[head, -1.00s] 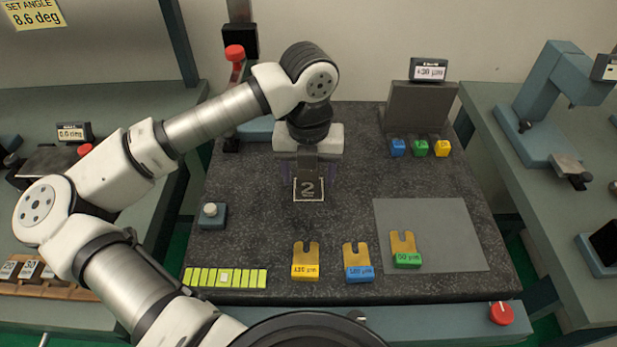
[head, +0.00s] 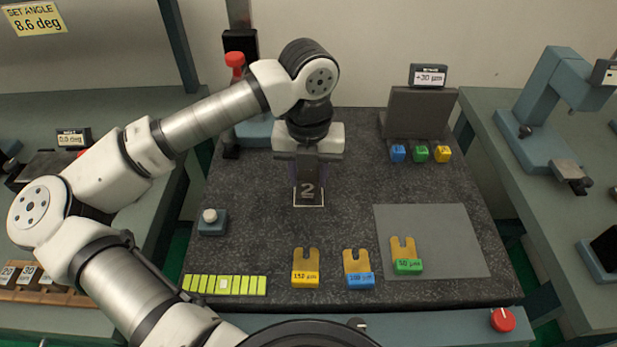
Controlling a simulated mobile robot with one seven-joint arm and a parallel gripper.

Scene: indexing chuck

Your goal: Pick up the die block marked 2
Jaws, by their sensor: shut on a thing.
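The die block marked 2 (head: 308,190) is a dark grey block with a pale 2 on the side facing me. It stands upright at the middle back of the dark granite plate (head: 260,230), at a thin white outline on the surface. My gripper (head: 308,160) points down from above and is shut on the block, with its fingers at the block's upper part. The block's top is hidden by my gripper. I cannot tell whether its bottom touches the plate.
Yellow, blue and green fork-shaped shims (head: 358,268) lie at the front, the green one on a grey mat (head: 440,245). A small button box (head: 212,222) stands left. Small coloured blocks (head: 420,153) and a grey stand (head: 417,112) are at back right. The plate's middle is clear.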

